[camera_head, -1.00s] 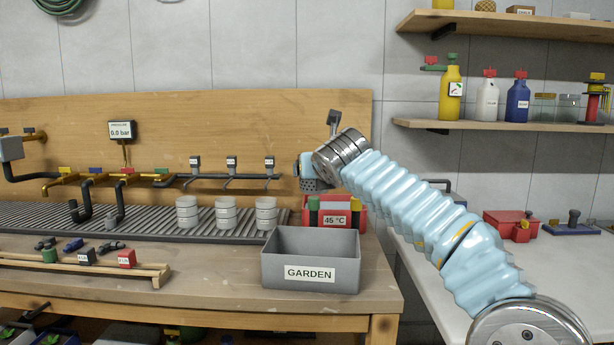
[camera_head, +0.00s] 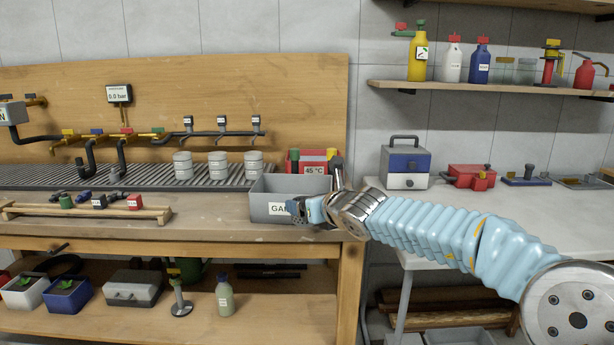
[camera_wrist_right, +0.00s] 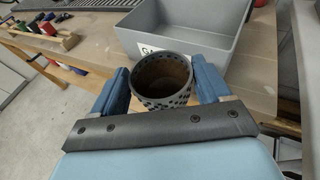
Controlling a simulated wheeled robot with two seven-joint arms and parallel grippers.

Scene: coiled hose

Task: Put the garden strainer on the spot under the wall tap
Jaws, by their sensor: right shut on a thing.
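The garden strainer (camera_wrist_right: 163,80), a dark round cup with a perforated wall and a brownish inside, is between the two blue fingers of my right gripper (camera_wrist_right: 165,88) in the right wrist view. The gripper is shut on it. In the head view the strainer (camera_head: 297,209) shows small and dark at the end of my right gripper (camera_head: 308,210), in front of the grey GARDEN bin. Several wall taps (camera_head: 221,124) show on the wooden back panel. I cannot tell which spot is the one under the wall tap. My left gripper is out of view.
The grey GARDEN bin (camera_head: 270,190) stands at the bench's right front. White stacked cups (camera_head: 218,166) stand on the ribbed drain rack (camera_head: 140,177). A wooden rail (camera_head: 85,212) with small fittings lies at the front left. Bare bench top lies between rail and bin.

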